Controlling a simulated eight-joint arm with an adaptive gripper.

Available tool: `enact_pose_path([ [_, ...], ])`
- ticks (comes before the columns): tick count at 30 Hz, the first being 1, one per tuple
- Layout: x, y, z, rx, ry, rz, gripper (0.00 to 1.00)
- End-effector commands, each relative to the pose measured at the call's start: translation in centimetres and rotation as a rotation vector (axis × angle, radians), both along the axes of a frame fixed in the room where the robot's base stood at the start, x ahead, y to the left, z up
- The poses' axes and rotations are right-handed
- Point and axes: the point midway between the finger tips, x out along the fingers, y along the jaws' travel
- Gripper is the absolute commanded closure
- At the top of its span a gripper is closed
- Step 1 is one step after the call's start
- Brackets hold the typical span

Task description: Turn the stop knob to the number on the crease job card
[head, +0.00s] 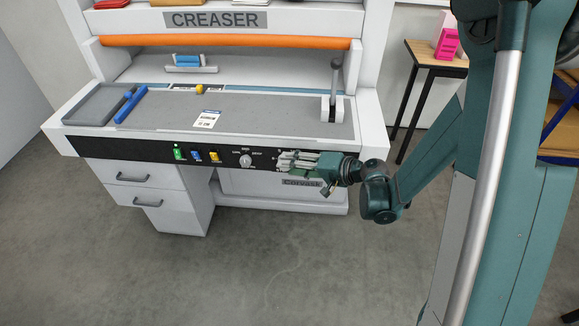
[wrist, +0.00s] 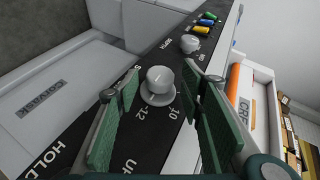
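My gripper (head: 284,160) is at the right part of the creaser's black front panel, with its fingers pointing at it. In the wrist view my gripper (wrist: 161,88) is open, one green-padded finger on each side of a round grey knob (wrist: 159,79). Gaps show between the knob and both pads. Printed numbers, including 12 and 10, stand by this knob; its pointer is too unclear to read.
A second grey knob (head: 246,161) sits left of my gripper, beside yellow (head: 214,157), blue (head: 197,156) and green (head: 179,154) buttons. A lever (head: 336,80) stands at the bed's right. A small table (head: 436,61) with a pink item is at the right. The floor in front is clear.

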Motion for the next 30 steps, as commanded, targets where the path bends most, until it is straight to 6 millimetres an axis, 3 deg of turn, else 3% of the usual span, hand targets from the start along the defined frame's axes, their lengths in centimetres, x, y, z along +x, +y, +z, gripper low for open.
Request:
enact_pose_path([
  [21, -3.3, -7.4, 3.5, 0.001, 0.000, -0.002, 0.61],
  [30, -4.1, -9.0, 4.2, 0.001, 0.001, 0.000, 0.61],
])
